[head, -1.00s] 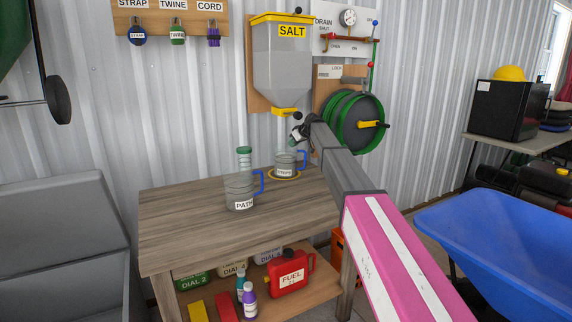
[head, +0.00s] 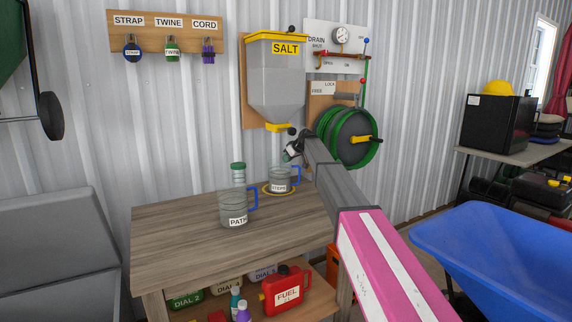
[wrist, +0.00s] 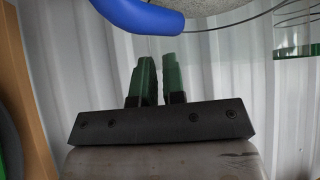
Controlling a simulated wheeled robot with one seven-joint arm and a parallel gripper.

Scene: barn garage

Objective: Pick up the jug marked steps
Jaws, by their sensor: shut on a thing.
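The jug marked STEPS (head: 279,186) is clear with a blue handle and grey contents. It is at the yellow ring (head: 265,190) near the back right of the workbench; I cannot tell whether it touches the ring. My gripper (wrist: 158,70) shows two green fingers close together in the wrist view, shut at the jug's blue handle (wrist: 140,14). The handle crosses the top of that view, and the exact contact is not visible.
A second clear jug marked PATH (head: 236,221) stands on the workbench (head: 175,235) to the left, with a green-lidded jar (head: 238,171) behind it. The SALT hopper (head: 276,85) hangs above. A green hose reel (head: 345,138) is at right. The bench's left is clear.

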